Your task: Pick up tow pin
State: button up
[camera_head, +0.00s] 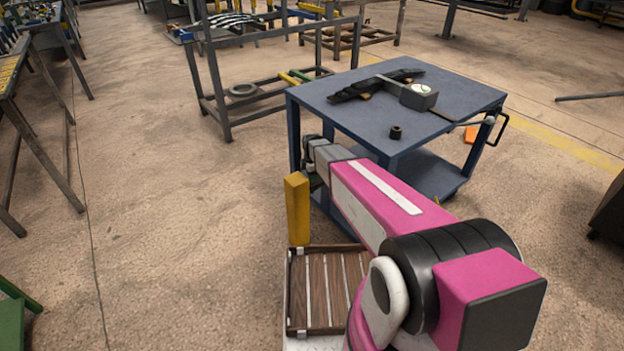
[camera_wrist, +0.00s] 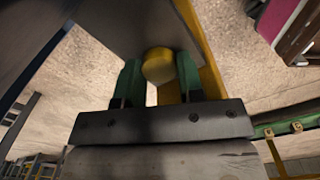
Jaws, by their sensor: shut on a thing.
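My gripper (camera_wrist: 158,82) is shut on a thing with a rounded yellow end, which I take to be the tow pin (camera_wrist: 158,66). The yellow end shows between the two green fingers in the wrist view; the rest of the pin is hidden. In the head view my gripper (camera_head: 313,182) is low by the near left corner of the blue table (camera_head: 340,118), partly behind a yellow post (camera_head: 297,212). The pin cannot be made out there. I cannot tell whether it touches anything besides the fingers.
On the blue table are a dark leaf spring (camera_head: 372,88), a grey block with a round dial (camera_head: 419,97) and a small dark cylinder (camera_head: 396,132). A slatted wooden tray (camera_head: 289,300) is below my arm. Metal racks (camera_head: 225,120) stand behind. Open floor lies to the left.

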notch_tip(320, 180, up, 11)
jog(key=s, duration=1.8)
jog(key=shift+a+r, duration=0.2)
notch_tip(320, 180, up, 10)
dwell(1.9)
dwell(0.3)
jog(key=w+d+r+m, duration=0.2)
jog(key=d+r+m, duration=0.5)
jog(key=r+m, duration=0.1)
jog(key=w+d+r+m, duration=0.3)
jog(key=d+r+m, duration=0.5)
jog(key=m, duration=0.3)
jog(key=shift+w+r+m, duration=0.15)
jog(key=shift+r+m, duration=0.15)
jog(key=shift+r, duration=0.2)
